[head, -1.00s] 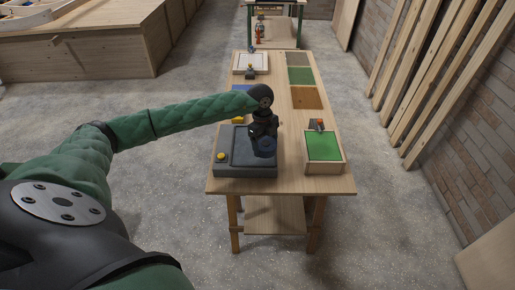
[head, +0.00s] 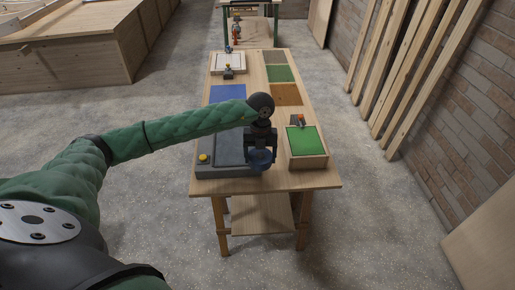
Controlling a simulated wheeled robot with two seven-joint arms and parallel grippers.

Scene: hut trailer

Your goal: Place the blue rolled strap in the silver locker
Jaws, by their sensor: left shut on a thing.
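My left gripper (head: 261,148) reaches over the front of the wooden table (head: 285,181). It points down and is shut on the blue rolled strap (head: 261,160), a small dark blue round shape at its fingertips. The strap is at the right edge of a dark grey box, near the green-topped box; I cannot tell its height above the table. The gripper partly covers the strap. My right gripper is not in view. I cannot make out a silver locker in this view.
The dark grey box (head: 224,153) has a yellow button (head: 203,157). A green-topped wooden box (head: 307,141) stands at the right. Behind are a blue panel (head: 227,94), several coloured panels and a white tray (head: 227,62). Planks lean on the brick wall (head: 470,110).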

